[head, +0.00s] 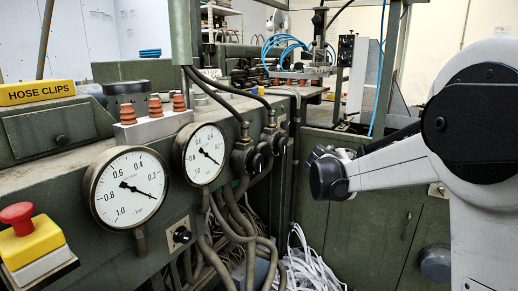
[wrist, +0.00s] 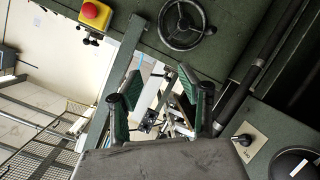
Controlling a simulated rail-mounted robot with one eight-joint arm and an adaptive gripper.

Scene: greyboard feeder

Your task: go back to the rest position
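My gripper (wrist: 161,90) shows in the wrist view with its two green-padded fingers spread apart. Nothing is between the fingers, and only the background shows through the gap. In the head view my white and black arm reaches in from the right, its visible end in front of the green cabinet doors. The gripper's fingers cannot be made out there.
The green machine (head: 75,160) with pressure gauges (head: 129,187) and a red emergency button (head: 17,213) fills the left. The wrist view shows a handwheel (wrist: 187,22), another red button (wrist: 91,10) and a mesh rack (wrist: 40,155).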

